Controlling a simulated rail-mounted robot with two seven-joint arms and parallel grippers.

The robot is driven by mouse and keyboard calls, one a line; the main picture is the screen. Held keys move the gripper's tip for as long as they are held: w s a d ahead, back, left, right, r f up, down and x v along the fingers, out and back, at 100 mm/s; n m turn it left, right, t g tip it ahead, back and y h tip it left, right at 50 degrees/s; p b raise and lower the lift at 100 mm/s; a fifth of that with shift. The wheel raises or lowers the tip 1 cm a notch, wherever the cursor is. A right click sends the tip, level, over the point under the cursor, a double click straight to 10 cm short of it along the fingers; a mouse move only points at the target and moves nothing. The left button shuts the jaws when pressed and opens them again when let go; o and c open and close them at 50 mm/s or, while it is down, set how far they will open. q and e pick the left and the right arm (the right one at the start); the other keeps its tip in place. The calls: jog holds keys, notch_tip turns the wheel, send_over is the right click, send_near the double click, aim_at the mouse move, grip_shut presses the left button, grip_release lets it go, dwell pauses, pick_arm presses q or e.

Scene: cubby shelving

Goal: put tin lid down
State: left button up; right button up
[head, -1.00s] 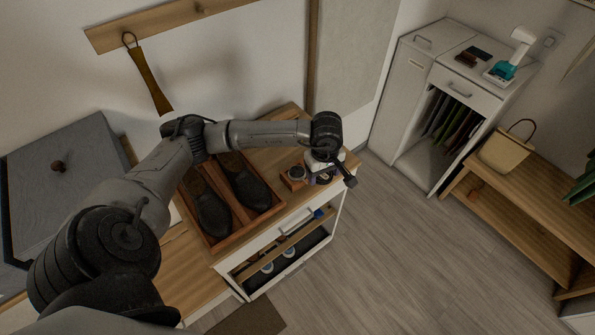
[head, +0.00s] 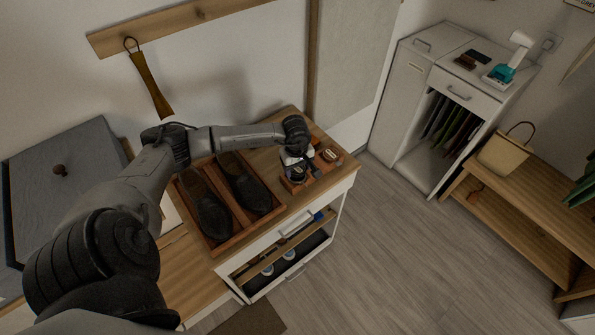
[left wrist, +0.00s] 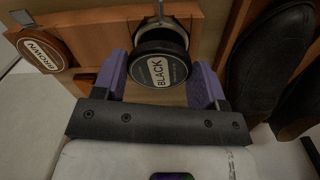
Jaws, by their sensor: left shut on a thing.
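My left gripper (head: 299,175) is over the wooden tin holder on top of the cabinet. In the left wrist view, its purple fingers (left wrist: 160,88) are shut on a round black lid (left wrist: 160,71) with a pale label reading BLACK. An open tin with a silvery rim (left wrist: 163,32) shows just behind the lid. The lid overlaps the tin in this view, and I cannot tell whether they touch. A round brown piece labelled BROWN (left wrist: 43,52) sits at the other end of the wooden holder (left wrist: 95,36). My right gripper is not in view.
A wooden tray (head: 232,225) with two dark shoes (head: 243,182) stands left of the holder on the cabinet (head: 345,183). In the left wrist view, a shoe (left wrist: 262,60) is close on the right. The cabinet's front edge is near the holder.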

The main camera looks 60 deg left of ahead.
aim_at(296, 170)
pick_arm(q)
notch_tip(296, 170, down, 3)
jog(key=shift+r, duration=0.15)
jog(key=o, duration=0.9)
notch_tip(296, 170, up, 12)
jog(key=shift+s+d, duration=0.15)
jog(key=shift+s, duration=0.15)
jog(key=shift+o, duration=0.3)
jog(key=shift+r, duration=0.8)
